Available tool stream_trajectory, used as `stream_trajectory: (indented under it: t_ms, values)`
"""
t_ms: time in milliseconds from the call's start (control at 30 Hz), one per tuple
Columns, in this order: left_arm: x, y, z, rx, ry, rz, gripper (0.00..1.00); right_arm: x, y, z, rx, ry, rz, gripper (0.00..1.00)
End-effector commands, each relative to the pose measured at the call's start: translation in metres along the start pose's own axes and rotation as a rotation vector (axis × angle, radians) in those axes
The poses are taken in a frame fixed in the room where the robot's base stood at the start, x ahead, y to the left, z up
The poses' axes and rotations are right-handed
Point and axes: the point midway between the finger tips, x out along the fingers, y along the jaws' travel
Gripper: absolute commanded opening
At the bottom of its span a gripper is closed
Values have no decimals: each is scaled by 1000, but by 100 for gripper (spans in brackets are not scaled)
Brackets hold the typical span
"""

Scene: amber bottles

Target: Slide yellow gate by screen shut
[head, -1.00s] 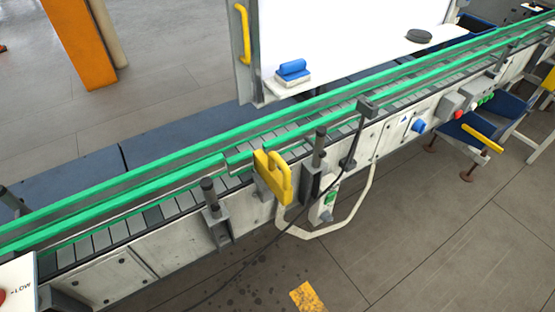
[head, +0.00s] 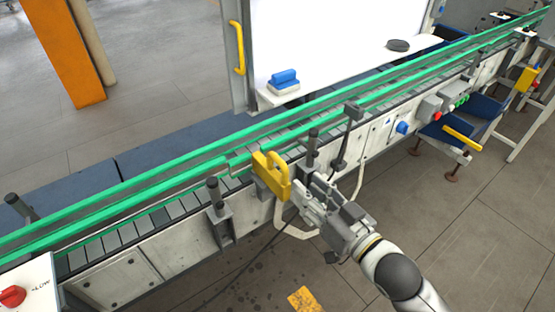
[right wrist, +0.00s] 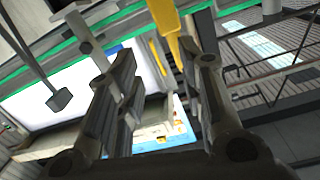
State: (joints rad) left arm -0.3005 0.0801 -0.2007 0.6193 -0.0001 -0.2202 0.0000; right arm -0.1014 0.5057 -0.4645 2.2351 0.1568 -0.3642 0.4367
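The yellow gate (head: 263,168), a plate with a looped handle, sits at the near rail of the conveyor, below the white screen (head: 330,45). A break in the near green rail shows just left of it. My right gripper (head: 300,192) is close to the right side of the handle in the head view. In the right wrist view the two fingers (right wrist: 162,75) are spread apart, and the yellow handle (right wrist: 166,25) shows beyond them, nearer the right finger. Contact cannot be made out. My left gripper is not in view.
Black-capped posts (head: 214,194) stand on both sides of the gate. A thin post with a box top (head: 353,110) and a cable are close to my right gripper. Another yellow piece (head: 527,78) is at the far right. Open floor (head: 460,240) lies in front.

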Motion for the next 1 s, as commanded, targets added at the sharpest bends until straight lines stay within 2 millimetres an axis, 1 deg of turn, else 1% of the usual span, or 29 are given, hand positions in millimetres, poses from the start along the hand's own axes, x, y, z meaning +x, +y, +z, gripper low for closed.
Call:
stream_trajectory:
  t_ms: [33,100,167,267,367,700,800,1000]
  values:
    - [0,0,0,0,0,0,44,-3,-10,-13,1,20,-22,35]
    - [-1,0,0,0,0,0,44,-6,-18,-24,4,36,-41,35]
    - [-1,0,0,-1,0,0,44,-7,-22,-28,5,43,-49,35]
    - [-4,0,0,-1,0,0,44,-2,-24,-31,7,46,-52,35]
    - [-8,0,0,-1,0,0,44,10,-24,-33,7,47,-51,35]
    - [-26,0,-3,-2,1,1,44,69,-27,-35,6,45,-51,35]
    - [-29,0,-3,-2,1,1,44,82,-27,-35,6,46,-50,35]
    - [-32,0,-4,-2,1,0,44,97,-28,-34,6,45,-50,35]
